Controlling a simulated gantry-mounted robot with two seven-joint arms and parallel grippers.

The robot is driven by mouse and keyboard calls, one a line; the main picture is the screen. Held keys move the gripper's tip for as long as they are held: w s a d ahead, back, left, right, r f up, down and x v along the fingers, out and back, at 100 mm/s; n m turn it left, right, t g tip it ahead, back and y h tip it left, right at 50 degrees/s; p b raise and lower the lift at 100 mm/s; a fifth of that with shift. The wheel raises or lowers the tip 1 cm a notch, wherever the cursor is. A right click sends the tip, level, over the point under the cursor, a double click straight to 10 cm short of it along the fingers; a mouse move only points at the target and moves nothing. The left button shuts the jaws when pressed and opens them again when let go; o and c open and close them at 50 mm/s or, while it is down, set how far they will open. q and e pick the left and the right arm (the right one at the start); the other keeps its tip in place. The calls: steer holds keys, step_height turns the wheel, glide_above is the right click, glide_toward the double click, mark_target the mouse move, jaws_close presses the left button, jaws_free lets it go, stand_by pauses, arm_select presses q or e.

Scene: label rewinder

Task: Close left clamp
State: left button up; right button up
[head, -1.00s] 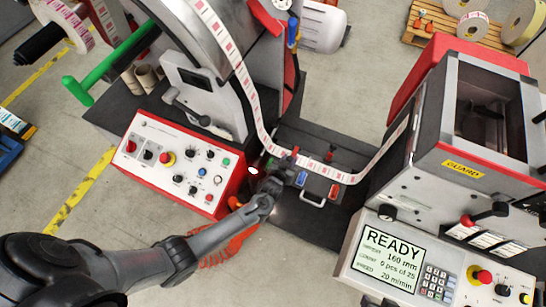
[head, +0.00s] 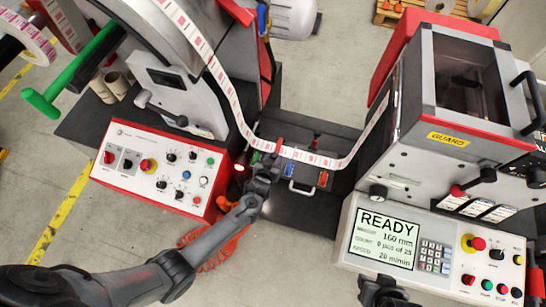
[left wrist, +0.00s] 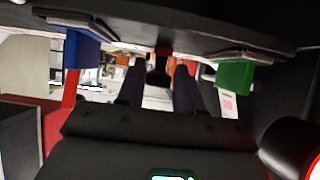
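My left gripper (head: 266,168) reaches in from the left and is at the left end of the splice table, close to the left clamp's red handle (head: 280,145). In the left wrist view its two dark fingers (left wrist: 159,88) are apart. A red-topped dark piece, which looks like the clamp handle (left wrist: 162,54), shows between and beyond them. I cannot tell whether they touch it. The right clamp (head: 315,141) stands farther right with its red handle raised. A dark part at the bottom edge looks like my right gripper (head: 384,292); its fingers are unclear.
The label web (head: 312,158) runs across the splice table (head: 290,205). Blue (head: 289,170) and red (head: 323,179) blocks sit at its front. The red-edged button panel (head: 165,165) is left, the READY display (head: 383,238) right. A white handle (head: 301,188) projects in front.

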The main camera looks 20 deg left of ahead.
arm_select(q)
steer(key=o, duration=0.3)
steer(key=shift+s+f, duration=0.15)
steer(key=shift+s, duration=0.05)
steer(key=shift+o, duration=0.2)
steer(key=shift+w+r, duration=0.2)
steer(key=p+v, duration=0.2)
steer(key=v, duration=0.8)
steer(key=shift+s+r, duration=0.2)
steer(key=shift+s, duration=0.15)
steer(key=shift+d, duration=0.1)
